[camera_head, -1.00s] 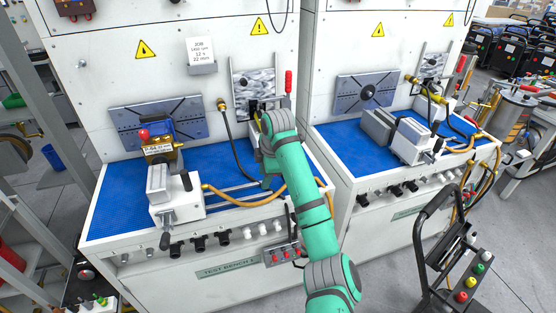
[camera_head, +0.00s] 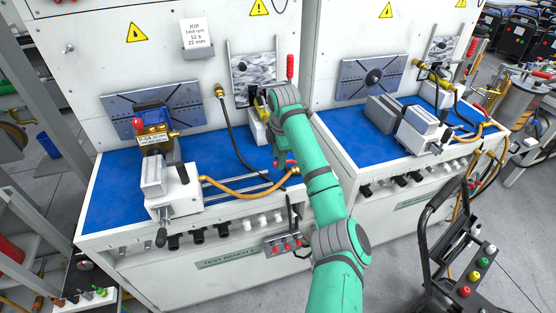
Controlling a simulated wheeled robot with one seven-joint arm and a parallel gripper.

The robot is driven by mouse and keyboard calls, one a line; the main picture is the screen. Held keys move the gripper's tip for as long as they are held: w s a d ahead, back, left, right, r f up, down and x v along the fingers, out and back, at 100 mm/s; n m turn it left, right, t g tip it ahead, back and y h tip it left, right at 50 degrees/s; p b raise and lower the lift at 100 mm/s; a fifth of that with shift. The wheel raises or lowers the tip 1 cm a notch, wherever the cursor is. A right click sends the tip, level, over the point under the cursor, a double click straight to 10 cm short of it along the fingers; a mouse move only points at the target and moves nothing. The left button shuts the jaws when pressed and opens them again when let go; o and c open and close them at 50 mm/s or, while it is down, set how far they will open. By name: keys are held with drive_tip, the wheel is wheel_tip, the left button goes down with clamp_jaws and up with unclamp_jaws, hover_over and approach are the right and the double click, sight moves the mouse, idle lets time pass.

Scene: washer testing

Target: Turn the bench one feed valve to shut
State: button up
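On the left bench, labelled Test Bench 1 (camera_head: 228,260), a red lever handle (camera_head: 290,67) stands upright on the back panel. It looks like the feed valve's handle. The valve body below it is mostly hidden by my wrist. My green arm reaches up from the lower right, its grey wrist just below the red handle. My gripper (camera_head: 284,161) appears to hang below the wrist over the blue mat, apart from the handle. It is small and partly covered by my arm, so its opening is unclear.
A pump with a red knob (camera_head: 152,136) sits at the bench's left behind a white vise (camera_head: 172,190). A black hose (camera_head: 233,135) and an orange hose (camera_head: 245,188) cross the blue mat (camera_head: 115,195). The second bench (camera_head: 400,190) stands close on the right.

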drive_tip(key=shift+w+a+f, duration=0.1)
drive_tip(key=shift+w+f, duration=0.05)
drive_tip(key=shift+f, duration=0.3)
drive_tip(key=shift+w+a+f, duration=0.1)
drive_tip(key=shift+w+f, duration=0.05)
drive_tip(key=shift+f, duration=0.25)
clamp_jaws()
